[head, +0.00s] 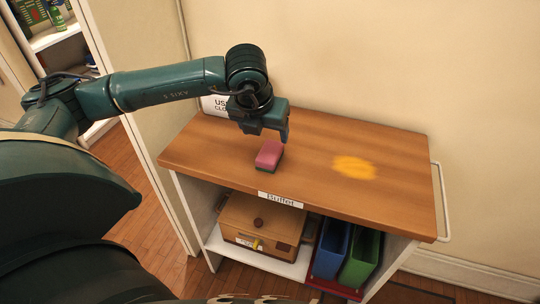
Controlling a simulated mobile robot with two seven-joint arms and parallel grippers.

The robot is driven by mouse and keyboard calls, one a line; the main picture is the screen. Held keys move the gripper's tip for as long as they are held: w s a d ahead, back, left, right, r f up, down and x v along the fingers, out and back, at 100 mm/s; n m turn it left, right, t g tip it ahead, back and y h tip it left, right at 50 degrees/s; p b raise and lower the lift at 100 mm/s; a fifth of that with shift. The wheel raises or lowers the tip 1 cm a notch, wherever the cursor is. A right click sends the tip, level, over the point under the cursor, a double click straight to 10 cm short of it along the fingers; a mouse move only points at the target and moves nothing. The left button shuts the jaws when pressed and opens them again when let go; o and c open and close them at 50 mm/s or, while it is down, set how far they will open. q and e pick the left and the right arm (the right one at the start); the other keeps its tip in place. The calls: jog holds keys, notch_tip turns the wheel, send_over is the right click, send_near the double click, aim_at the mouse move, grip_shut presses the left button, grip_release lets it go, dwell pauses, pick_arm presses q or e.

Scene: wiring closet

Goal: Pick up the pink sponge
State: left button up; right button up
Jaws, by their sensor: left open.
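The pink sponge (269,154) lies on the wooden top of the cart labelled "Buffet" (215,150), near its front edge. It has a pink upper face and a dark green underside. My left gripper (268,134) points down just above and behind the sponge. Its jaws are open, and the sponge lies apart from them on the wood. The gripper's own wrist partly hides the far finger. My right gripper is not in the picture.
A yellow stain (354,167) spreads on the right of the cart top. A metal rail (441,200) runs along the right side.

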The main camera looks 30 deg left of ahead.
aim_at(270, 150)
pick_arm(q)
jog(key=x, duration=0.5)
jog(key=shift+f, duration=0.2)
jog(key=p+x, duration=0.1)
jog(key=x, duration=0.4)
jog(key=shift+d, duration=0.1)
jog(key=shift+s, duration=0.1)
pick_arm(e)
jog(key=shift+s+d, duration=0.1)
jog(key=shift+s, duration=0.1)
pick_arm(q)
jog(key=shift+c, duration=0.4)
jog(key=c, duration=1)
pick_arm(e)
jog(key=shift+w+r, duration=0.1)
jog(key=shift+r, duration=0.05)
pick_arm(q)
notch_tip(270, 150, up, 10)
jog(key=shift+r+b, duration=0.1)
jog(key=shift+b, duration=0.25)
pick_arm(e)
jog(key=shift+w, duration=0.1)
